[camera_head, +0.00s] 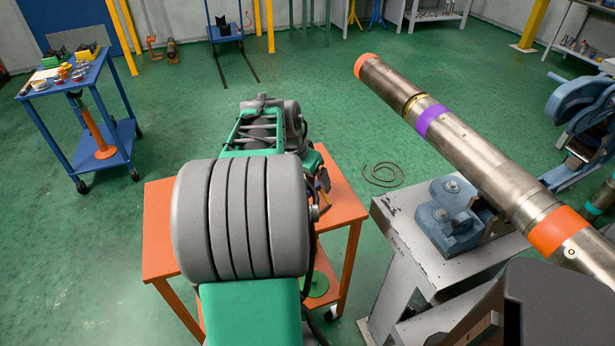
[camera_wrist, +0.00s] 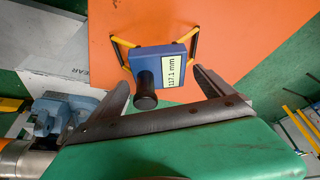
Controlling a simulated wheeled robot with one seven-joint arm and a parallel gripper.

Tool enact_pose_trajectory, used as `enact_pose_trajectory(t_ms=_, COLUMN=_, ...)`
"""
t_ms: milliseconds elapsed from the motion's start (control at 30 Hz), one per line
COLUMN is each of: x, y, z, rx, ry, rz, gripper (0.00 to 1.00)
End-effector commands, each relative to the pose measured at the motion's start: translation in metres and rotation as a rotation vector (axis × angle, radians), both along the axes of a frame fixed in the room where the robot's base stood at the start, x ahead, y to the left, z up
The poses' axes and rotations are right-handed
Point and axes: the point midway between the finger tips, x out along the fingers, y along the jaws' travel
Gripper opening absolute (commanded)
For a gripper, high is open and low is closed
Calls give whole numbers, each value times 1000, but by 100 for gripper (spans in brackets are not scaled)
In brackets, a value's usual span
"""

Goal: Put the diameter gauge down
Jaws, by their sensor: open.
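The diameter gauge (camera_wrist: 163,64) has a blue body, yellow arms, a black handle and a display reading 117.1 mm. In the wrist view it is over the orange table top (camera_wrist: 222,28) and appears to rest on it. My gripper (camera_wrist: 160,82) is open, with one dark finger on each side of the gauge. The black handle points toward my gripper, with visible gaps to both fingers. In the head view my arm hides most of the gauge; a small yellow part (camera_head: 325,181) shows beside my arm at the orange table's right side (camera_head: 343,196).
Right of the orange table stands a grey bench (camera_head: 395,235) with a blue vise (camera_head: 445,215) and a long steel pipe (camera_head: 480,160) banded orange and purple. A blue cart (camera_head: 100,110) stands at the left. A cable coil (camera_head: 383,175) lies on the green floor.

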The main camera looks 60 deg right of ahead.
Motion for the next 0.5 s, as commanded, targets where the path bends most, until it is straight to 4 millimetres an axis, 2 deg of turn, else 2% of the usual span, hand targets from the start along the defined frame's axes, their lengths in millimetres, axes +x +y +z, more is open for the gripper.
enact_pose_trajectory(t_ms=167, x=4, y=11, z=32, rx=-5, ry=-3, rz=3, gripper=92)
enact_pose_trajectory(t_ms=400, x=8, y=34, z=88, rx=-3, ry=-2, rz=3, gripper=92)
enact_pose_trajectory(t_ms=500, x=9, y=40, z=104, rx=-2, ry=-2, rz=2, gripper=92)
